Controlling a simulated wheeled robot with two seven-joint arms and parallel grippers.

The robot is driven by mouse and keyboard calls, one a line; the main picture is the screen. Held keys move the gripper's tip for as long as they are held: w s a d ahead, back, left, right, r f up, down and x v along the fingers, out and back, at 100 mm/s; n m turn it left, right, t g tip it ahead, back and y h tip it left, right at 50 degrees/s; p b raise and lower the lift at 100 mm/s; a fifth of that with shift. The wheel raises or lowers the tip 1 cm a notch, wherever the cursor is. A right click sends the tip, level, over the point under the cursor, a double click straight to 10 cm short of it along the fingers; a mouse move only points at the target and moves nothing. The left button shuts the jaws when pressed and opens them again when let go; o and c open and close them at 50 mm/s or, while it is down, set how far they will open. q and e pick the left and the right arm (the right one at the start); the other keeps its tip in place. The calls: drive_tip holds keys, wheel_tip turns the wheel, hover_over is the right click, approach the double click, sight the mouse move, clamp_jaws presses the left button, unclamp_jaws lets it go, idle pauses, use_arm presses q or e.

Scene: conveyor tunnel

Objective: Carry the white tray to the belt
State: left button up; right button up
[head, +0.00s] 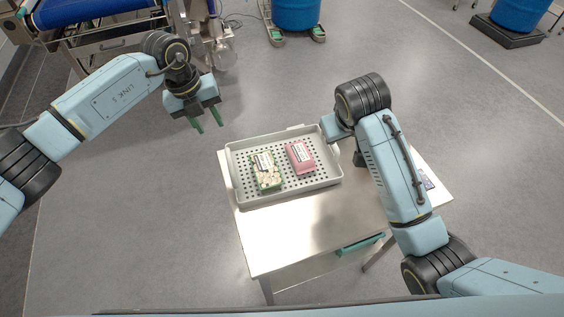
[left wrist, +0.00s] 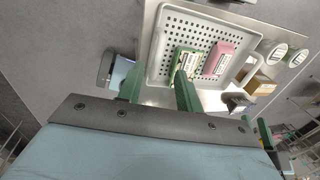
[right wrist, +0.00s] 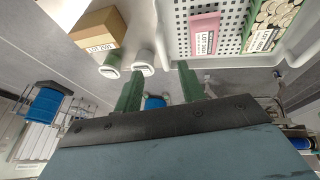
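The white tray (head: 300,189) lies flat on a pale table, its perforated floor showing. It holds a green-and-white pack (head: 267,171) and a pink pack (head: 300,156). The tray also shows in the left wrist view (left wrist: 155,45) and right wrist view (right wrist: 234,17). My left gripper (head: 210,127) is open and empty, above and left of the tray's far left corner, apart from it. My right gripper (right wrist: 158,70) is open with nothing between its fingers, near the tray's right end; its fingers are hidden by my arm in the head view. The blue belt (head: 90,10) is at the upper left.
The near part of the table (head: 280,240) is bare. A cardboard box (right wrist: 98,33) and two white-topped containers (right wrist: 143,62) stand beside the tray. A blue barrel (head: 296,14) on a wheeled base stands at the back. Grey floor lies open between table and belt.

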sight(227, 151)
use_arm(q)
drive_tip(key=shift+f, duration=0.1)
use_arm(e)
drive_tip(key=shift+f, duration=0.1)
use_arm(q)
drive_tip(key=d+f, duration=0.1)
drive_tip(key=f, duration=0.7)
drive_tip(key=d+f, duration=0.1)
drive_tip(key=f, duration=0.4)
drive_tip(key=shift+w+d, duration=0.25)
drive_tip(key=shift+d, duration=0.1)
use_arm(e)
drive_tip(key=x, duration=1.3)
drive_tip(key=shift+w+f, duration=0.1)
drive_tip(key=shift+w, duration=0.05)
use_arm(q)
drive_tip(key=c, duration=0.7)
use_arm(e)
drive_tip(key=c, duration=0.7)
use_arm(q)
clamp_jaws()
use_arm(e)
clamp_jaws()
use_arm(q)
drive_tip(key=shift+w+r, duration=0.1)
